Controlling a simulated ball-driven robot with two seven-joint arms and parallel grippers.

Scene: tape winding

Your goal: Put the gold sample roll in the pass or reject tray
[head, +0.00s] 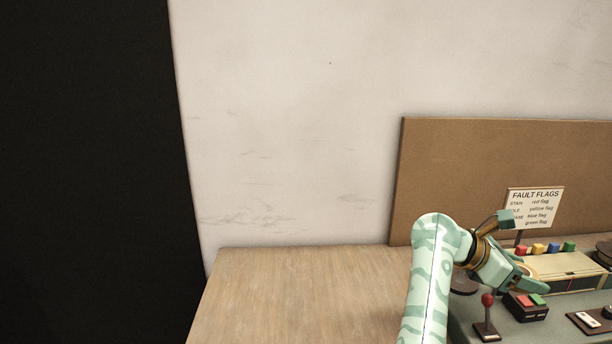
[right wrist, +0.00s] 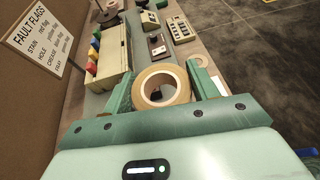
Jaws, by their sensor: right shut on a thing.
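My right gripper (head: 528,281) is over the equipment bench at the right of the head view. In the right wrist view my right gripper (right wrist: 160,76) is shut on a tan-gold roll (right wrist: 184,88) with a pale core, one finger on each side of it. The roll's open hole faces the wrist camera. In the head view the roll is mostly hidden by the gripper. I cannot make out a pass or reject tray in either view. My left gripper is not in view.
A "FAULT FLAGS" sign (head: 535,207) stands behind several coloured flag blocks (head: 538,249) and a beige box (head: 570,264). In front are a red-knobbed lever (head: 487,302), a red-and-green button box (head: 526,308) and a switch panel (head: 588,321). The wooden tabletop (head: 300,295) at left is clear.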

